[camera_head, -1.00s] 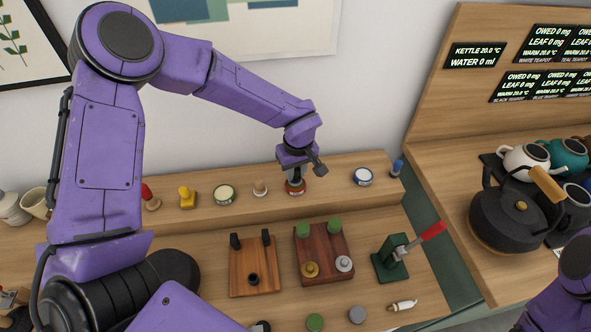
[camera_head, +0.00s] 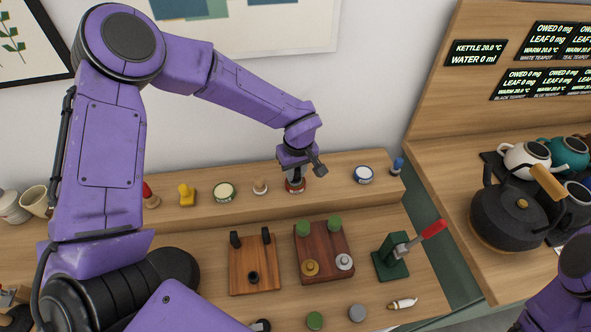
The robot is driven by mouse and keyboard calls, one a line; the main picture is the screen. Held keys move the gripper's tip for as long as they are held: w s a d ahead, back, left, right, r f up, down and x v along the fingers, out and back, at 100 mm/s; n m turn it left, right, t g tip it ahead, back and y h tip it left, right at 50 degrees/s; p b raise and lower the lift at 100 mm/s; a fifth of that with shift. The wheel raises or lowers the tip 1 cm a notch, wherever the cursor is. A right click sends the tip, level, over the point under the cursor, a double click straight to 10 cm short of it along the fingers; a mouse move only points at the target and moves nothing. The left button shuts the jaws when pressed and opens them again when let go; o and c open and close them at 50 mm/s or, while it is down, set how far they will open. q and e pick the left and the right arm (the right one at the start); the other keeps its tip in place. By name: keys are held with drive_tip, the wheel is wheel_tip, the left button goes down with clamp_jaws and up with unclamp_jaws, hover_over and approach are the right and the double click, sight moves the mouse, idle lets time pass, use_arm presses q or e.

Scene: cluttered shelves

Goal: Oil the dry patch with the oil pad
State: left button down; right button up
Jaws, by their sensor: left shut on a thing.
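My left gripper (camera_head: 295,172) points down at a small red-rimmed tin (camera_head: 296,187) on the raised back ledge. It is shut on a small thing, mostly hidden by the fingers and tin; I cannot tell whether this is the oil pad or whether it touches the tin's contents. A lighter wooden board (camera_head: 241,275) with two black pegs and a dark round piece lies in front. A darker red-brown board (camera_head: 326,251) with green, gold and grey round pieces lies beside it. I cannot make out a dry patch on either. My right gripper is out of view.
The ledge also holds a yellow-knobbed block (camera_head: 187,194), a green-rimmed tin (camera_head: 223,192), a pale knob (camera_head: 260,187) and a blue-rimmed tin (camera_head: 363,175). A green clamp with red handle (camera_head: 434,230) stands right of the boards. A black kettle (camera_head: 512,218) stands far right.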

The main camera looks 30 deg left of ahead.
use_arm(q)
drive_tip(key=shift+s+f+p, duration=0.1)
drive_tip(key=shift+p, duration=0.3)
idle(1.4)
wheel_tip(320, 180, up, 7)
drive_tip(key=p, duration=0.8)
drive_tip(key=shift+p, duration=0.3)
